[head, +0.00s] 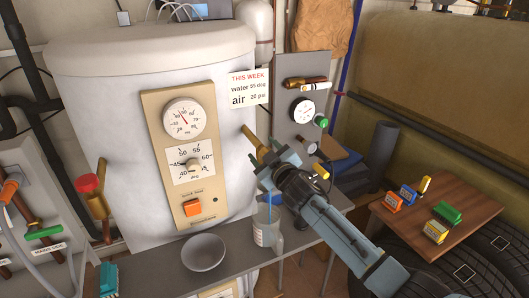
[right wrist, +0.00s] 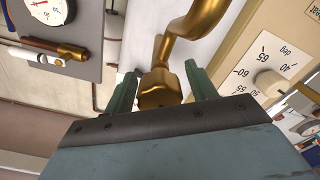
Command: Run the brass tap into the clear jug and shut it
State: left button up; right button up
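The brass tap (head: 251,138) sticks out from the right side of the white boiler. My right gripper (head: 273,162) is at its outer end and hides part of it in the head view. In the right wrist view the brass handle (right wrist: 160,92) lies between my two spread fingers (right wrist: 163,88), with narrow gaps beside it. The clear jug (head: 265,226) stands upright on the grey shelf below the tap, partly hidden by my right arm. A blue strip shows at its top; I cannot tell whether it is water. My left gripper is not in view.
A grey bowl (head: 203,252) sits on the shelf left of the jug. The boiler panel has a dial and an orange switch (head: 192,207). A gauge board (head: 302,75) stands behind my right arm. A wooden table (head: 420,222) with coloured blocks is at right.

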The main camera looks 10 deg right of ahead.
dwell(0.3)
jog(key=p+v, duration=0.1)
jog(key=v, duration=1.2)
jog(key=shift+s, duration=0.15)
jog(key=shift+d, duration=0.1)
